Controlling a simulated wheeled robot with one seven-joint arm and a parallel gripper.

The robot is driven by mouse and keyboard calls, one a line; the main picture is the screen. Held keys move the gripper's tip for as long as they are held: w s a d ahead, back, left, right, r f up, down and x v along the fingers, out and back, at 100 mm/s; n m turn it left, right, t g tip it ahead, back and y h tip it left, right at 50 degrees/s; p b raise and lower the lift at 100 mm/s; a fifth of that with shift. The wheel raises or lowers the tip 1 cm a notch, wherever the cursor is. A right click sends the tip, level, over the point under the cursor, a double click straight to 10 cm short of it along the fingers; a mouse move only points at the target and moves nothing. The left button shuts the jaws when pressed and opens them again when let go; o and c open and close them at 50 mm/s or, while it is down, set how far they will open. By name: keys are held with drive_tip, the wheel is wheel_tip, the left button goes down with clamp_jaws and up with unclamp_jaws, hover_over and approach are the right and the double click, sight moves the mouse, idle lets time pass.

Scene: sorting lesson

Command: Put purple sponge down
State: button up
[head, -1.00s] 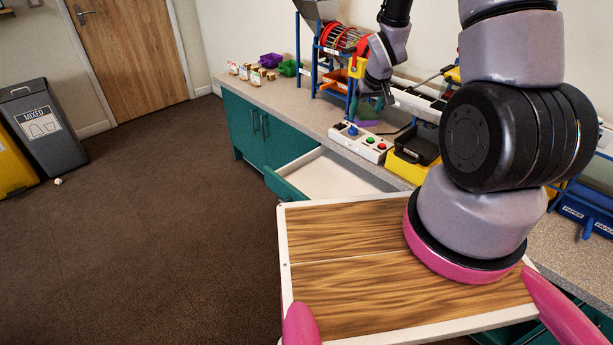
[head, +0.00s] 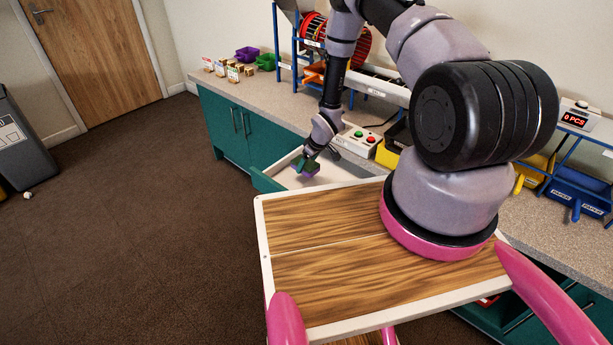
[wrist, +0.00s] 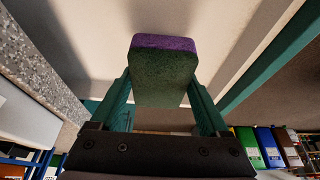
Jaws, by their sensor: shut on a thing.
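The purple sponge (wrist: 165,72) has a dark green layer and a purple layer. In the wrist view it is between the two green fingers of my gripper (wrist: 162,95), which is shut on it. In the head view the sponge (head: 307,167) is small, held at the end of my arm over the open drawer (head: 275,181). The drawer's pale inside fills much of the wrist view behind the sponge. I cannot tell whether the sponge touches the drawer floor.
The drawer is pulled out of the teal cabinet (head: 228,125) below the speckled counter (head: 262,98). A control box with buttons (head: 362,141) stands on the counter beside my arm.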

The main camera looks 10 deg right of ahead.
sight(307, 180)
drive_tip(key=shift+f, duration=2.65)
drive_tip(key=o, duration=1.5)
drive_tip(key=shift+f, duration=0.15)
drive_tip(key=shift+c, duration=0.2)
